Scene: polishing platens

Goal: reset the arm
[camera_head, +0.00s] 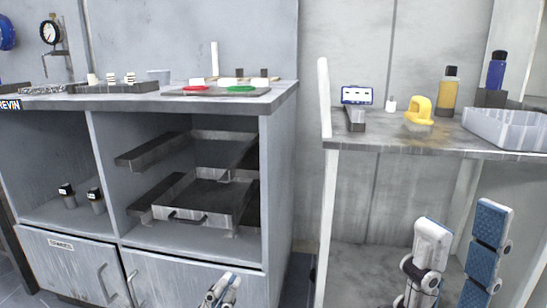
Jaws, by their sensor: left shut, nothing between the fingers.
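My left gripper (222,289) shows at the bottom edge, left of the middle, in front of the cabinet's lower door. It is shut with nothing between its fingers, and the picture cuts off part of it. My right arm shows as white and blue links at the lower right, in front of the open space under the shelf table. Its fingers cannot be made out.
A grey cabinet (282,180) stands at left. Its top holds red (194,88) and green (240,89) discs; a metal drawer tray (190,215) sits inside. The right-hand table (370,138) holds a yellow object (419,111), bottles and a clear bin (505,130).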

